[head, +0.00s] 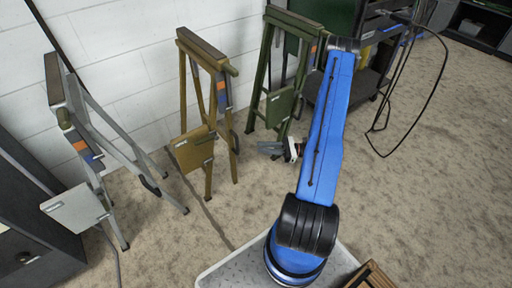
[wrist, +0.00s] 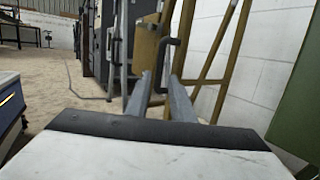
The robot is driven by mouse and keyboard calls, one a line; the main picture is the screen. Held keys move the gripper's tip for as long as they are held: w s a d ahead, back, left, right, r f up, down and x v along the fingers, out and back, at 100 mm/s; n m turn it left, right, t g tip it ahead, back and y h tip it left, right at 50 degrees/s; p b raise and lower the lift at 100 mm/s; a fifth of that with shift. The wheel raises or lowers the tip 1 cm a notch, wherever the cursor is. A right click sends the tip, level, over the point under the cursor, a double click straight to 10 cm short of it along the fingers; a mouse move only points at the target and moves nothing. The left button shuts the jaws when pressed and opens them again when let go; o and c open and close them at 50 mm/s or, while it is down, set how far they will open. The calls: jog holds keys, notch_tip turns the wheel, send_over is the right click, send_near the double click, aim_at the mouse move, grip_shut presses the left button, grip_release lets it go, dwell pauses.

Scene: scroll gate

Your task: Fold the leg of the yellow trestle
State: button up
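The yellow trestle (head: 185,90) stands by the white wall, legs spread, between a grey and a green trestle. A square yellow panel (head: 195,150) hangs low on it. My gripper (head: 266,149) is to the right of its lower legs, low above the floor. In the wrist view, the two grey fingers (wrist: 160,82) are apart, with nothing seen held.
The green trestle (head: 267,70) stands close by my gripper; a green panel (wrist: 300,115) fills the wrist view's right edge. The grey trestle (head: 75,130) stands at left, beside a dark cabinet (head: 30,220). A dark cart (head: 370,75) is at back right.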

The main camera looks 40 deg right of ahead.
jog(key=shift+s+d+f, duration=0.1)
jog(key=shift+s+d, duration=0.15)
jog(key=shift+d, duration=0.15)
jog(key=c, duration=0.5)
jog(key=shift+w+a+n+g, duration=0.15)
jog(key=shift+w+n+g, duration=0.15)
jog(key=shift+n, duration=0.1)
grip_shut()
jog(key=w+r+n+g+h, duration=0.3)
jog(key=w+r+n+h, duration=0.25)
jog(key=w+n, duration=0.65)
jog(key=w+r+n+g+h, duration=0.35)
jog(key=w+n+h, duration=0.25)
jog(key=w+n, duration=0.55)
jog(key=w+a+f+n, duration=0.1)
jog(key=a+f, duration=0.7)
jog(key=f, duration=0.1)
jog(key=shift+w, duration=0.25)
